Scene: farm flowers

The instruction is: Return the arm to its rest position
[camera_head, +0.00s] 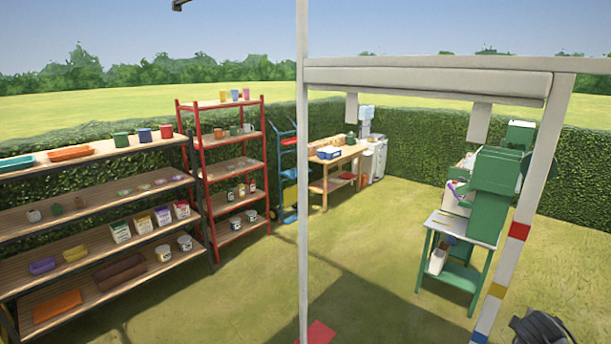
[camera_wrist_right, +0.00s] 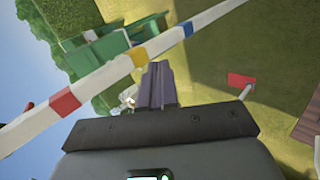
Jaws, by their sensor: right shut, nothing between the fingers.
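My right gripper (camera_wrist_right: 157,72) shows in the right wrist view, with its dark fingers together and nothing between them. It points out over the grass, beside a white post with red, yellow and blue bands (camera_wrist_right: 140,58). In the head view, a dark rounded part (camera_head: 540,328) at the bottom right corner seems to be part of my right arm. The right fingers do not show there. My left gripper is in neither view.
The banded post (camera_head: 508,245) and a thin white pole (camera_head: 303,200) carry a white beam (camera_head: 430,82). A dark shelf (camera_head: 95,215) and a red rack (camera_head: 232,165) stand left. A wooden table (camera_head: 335,165) stands behind. A green machine (camera_head: 485,185) stands right. Open grass lies between.

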